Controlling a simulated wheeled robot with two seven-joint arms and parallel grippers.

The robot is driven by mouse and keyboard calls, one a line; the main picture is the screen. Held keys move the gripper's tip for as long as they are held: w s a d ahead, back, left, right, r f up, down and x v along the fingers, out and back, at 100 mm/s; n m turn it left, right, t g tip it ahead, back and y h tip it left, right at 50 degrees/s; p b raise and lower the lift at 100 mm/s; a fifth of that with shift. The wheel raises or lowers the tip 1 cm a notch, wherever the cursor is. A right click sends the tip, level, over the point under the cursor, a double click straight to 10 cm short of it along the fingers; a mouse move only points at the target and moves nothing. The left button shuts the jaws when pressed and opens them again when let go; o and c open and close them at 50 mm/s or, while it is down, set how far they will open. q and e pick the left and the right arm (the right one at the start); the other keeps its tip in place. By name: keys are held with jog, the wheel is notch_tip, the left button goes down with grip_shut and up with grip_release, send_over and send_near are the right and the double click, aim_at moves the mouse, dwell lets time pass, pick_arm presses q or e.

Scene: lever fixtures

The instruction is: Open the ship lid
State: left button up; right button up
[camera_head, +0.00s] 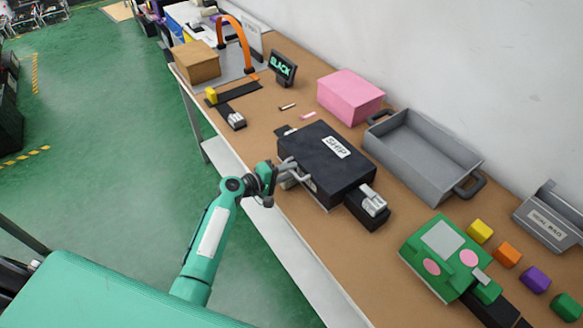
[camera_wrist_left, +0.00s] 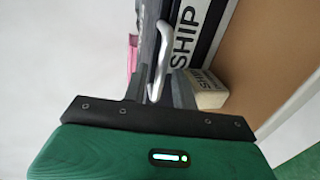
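The ship box (camera_head: 325,160) is a dark box with a white label reading SHIP, standing on the table in the middle of the head view. Its lid looks flat and closed. A silver bar handle (camera_head: 298,174) sticks out from its near left side. My left gripper (camera_head: 283,176) reaches it from the left. In the left wrist view the handle (camera_wrist_left: 160,60) runs between the two close-set fingers (camera_wrist_left: 158,90), which look shut on it. The SHIP label (camera_wrist_left: 188,32) also shows there. My right gripper is in neither view.
A grey tray (camera_head: 424,160) and a pink box (camera_head: 350,95) stand behind the ship box. A grey lever block (camera_head: 373,200) sits at its right. A green fixture (camera_head: 445,255) and several coloured cubes are at lower right. Free floor lies left of the table edge.

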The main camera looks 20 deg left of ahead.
pick_arm(q)
jog(key=shift+x, duration=0.8)
jog(key=shift+c, duration=0.2)
grip_shut()
